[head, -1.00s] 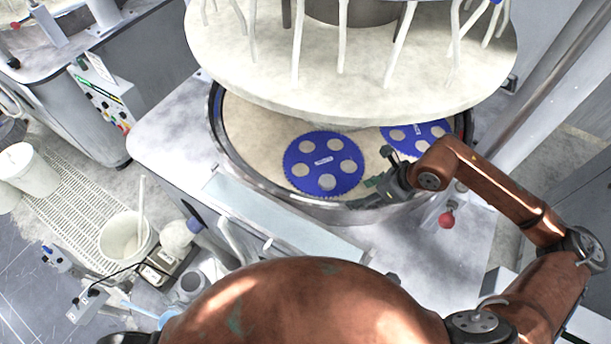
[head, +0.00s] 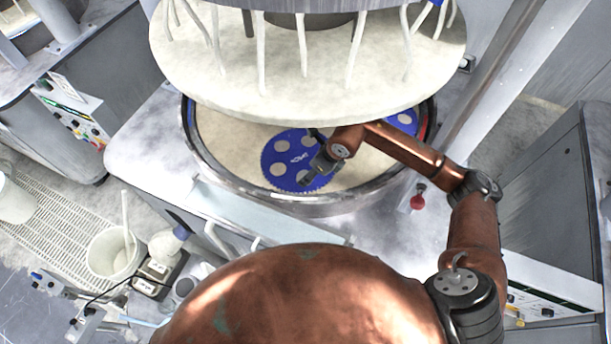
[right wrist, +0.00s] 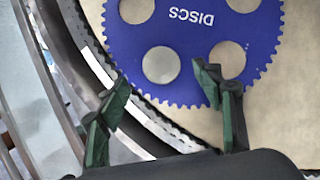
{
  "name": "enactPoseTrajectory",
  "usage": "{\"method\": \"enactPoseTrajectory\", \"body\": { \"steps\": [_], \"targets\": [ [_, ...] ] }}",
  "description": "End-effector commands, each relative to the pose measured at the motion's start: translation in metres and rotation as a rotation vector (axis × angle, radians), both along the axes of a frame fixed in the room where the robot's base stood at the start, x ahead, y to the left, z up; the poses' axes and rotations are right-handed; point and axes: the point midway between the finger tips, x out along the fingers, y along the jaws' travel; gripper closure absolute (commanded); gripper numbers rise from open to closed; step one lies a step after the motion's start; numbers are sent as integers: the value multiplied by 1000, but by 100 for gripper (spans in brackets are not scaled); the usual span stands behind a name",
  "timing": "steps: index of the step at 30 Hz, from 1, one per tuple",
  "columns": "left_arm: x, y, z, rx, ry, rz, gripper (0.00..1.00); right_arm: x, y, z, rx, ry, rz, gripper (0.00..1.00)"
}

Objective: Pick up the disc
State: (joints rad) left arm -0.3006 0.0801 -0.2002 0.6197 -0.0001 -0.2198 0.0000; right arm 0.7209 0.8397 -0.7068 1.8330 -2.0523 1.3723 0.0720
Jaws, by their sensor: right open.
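A grey disc (right wrist: 161,64) sits in one round hole of a blue toothed carrier (right wrist: 188,38) marked DISCS. It looks greyer than the beige showing through the other holes. In the head view the same carrier (head: 288,157) lies on the beige platen, partly covered by my right gripper (head: 312,178), and the disc cannot be made out there. In the right wrist view my right gripper (right wrist: 163,82) is open and empty. Its green-padded fingers are spread at the carrier's toothed edge, with the disc between and just beyond the tips. My left gripper is not in view.
The large round upper plate (head: 300,85) with hanging white tubes overhangs the platen's back. A metal rim (head: 330,203) rings the platen (head: 225,135). A second blue carrier (head: 404,121) lies behind my right arm. A red knob (head: 418,202) stands right of the rim.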

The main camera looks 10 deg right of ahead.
Motion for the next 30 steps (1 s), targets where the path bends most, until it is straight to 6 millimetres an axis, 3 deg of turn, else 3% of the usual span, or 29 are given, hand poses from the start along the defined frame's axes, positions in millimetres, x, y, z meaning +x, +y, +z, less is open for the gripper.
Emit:
{"method": "enactPoseTrajectory", "body": {
  "steps": [12,20,30],
  "targets": [
    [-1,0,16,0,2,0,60,12,13,-44,0,2,-1,40],
    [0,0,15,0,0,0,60,13,14,-47,-1,1,0,40],
    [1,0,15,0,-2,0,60,12,13,-48,-3,3,0,63]
  ]
}}
